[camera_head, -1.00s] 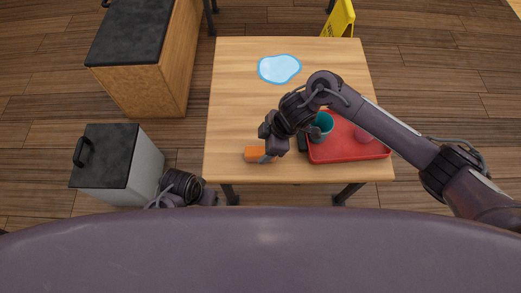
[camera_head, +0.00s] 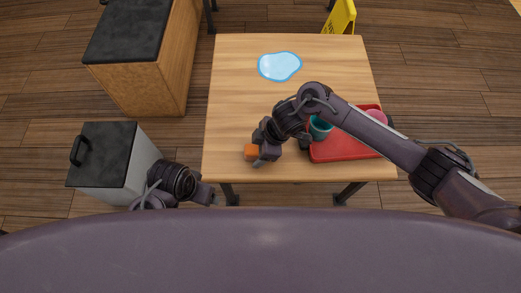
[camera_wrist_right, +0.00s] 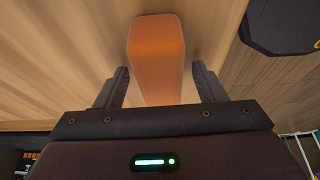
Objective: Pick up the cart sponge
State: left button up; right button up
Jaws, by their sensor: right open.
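The orange sponge (camera_head: 251,152) lies on the wooden table (camera_head: 235,100) near its front left edge. It also shows in the right wrist view (camera_wrist_right: 157,50), straight ahead, its near end between the two fingers. My right gripper (camera_head: 257,160) is over the sponge's right part and hides some of it. In the right wrist view the right gripper (camera_wrist_right: 160,90) is open, with one finger on each side of the sponge and a gap on both sides. My left gripper (camera_head: 210,196) hangs off the table's front left; its jaws are too small to read.
A red tray (camera_head: 345,150) with a teal cup (camera_head: 320,128) and a pink cup (camera_head: 377,116) stands on the right, partly under my right arm. A light blue puddle shape (camera_head: 280,66) lies at the back. A lidded grey bin (camera_head: 140,165) stands left of the table.

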jog(key=shift+f, duration=0.15)
jog(key=shift+c, duration=0.4)
jog(key=c, duration=1)
jog(key=shift+o, duration=0.2)
